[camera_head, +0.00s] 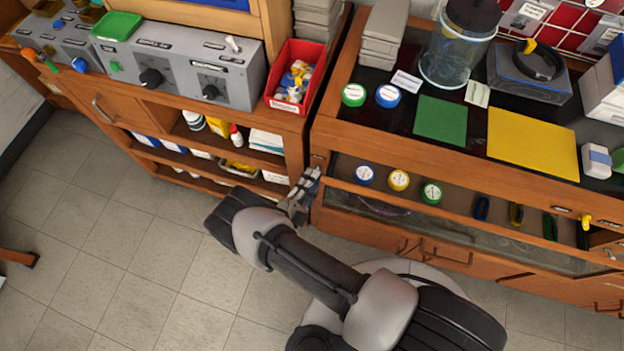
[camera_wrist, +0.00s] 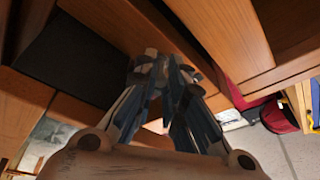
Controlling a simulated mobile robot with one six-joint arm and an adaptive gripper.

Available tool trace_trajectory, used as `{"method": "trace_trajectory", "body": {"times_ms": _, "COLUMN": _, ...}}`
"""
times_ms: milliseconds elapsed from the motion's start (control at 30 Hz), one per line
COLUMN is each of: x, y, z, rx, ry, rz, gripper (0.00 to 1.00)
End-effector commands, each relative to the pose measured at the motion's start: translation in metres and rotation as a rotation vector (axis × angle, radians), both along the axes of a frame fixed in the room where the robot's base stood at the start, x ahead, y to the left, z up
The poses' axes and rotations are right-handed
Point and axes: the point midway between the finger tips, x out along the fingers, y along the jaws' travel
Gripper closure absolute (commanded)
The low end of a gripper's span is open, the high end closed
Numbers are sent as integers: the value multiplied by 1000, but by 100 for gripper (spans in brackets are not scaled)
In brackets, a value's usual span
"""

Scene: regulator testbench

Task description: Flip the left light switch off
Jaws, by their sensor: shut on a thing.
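No switch shows in the wrist view. My gripper (camera_head: 303,190) is low in front of the workbenches, near the gap between them and well below the control box. Its fingers fill the middle of the wrist view (camera_wrist: 165,65), close together at the tips under dark wood. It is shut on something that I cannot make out.
A red bin (camera_head: 297,77) of small parts sits right of the control box. Wooden shelves (camera_head: 200,150) lie left of my gripper. The right bench's front ledge (camera_head: 470,205) holds round labelled discs (camera_head: 398,180). The tiled floor (camera_head: 120,230) at the left is clear.

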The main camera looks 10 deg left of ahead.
Motion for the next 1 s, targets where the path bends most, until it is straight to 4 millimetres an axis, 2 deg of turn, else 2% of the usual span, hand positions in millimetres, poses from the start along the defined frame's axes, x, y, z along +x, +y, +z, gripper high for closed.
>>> {"method": "trace_trajectory", "body": {"times_ms": 300, "x": 1, "y": 0, "z": -5, "rx": -8, "ry": -110, "rz": 0, "gripper": 100}}
{"method": "trace_trajectory", "body": {"times_ms": 767, "x": 1, "y": 0, "z": -6, "rx": -10, "ry": -125, "rz": 0, "gripper": 100}}
{"method": "trace_trajectory", "body": {"times_ms": 800, "x": 1, "y": 0, "z": -6, "rx": -10, "ry": -125, "rz": 0, "gripper": 88}}
{"method": "trace_trajectory", "body": {"times_ms": 1000, "x": 1, "y": 0, "z": -5, "rx": -10, "ry": -125, "rz": 0, "gripper": 75}}
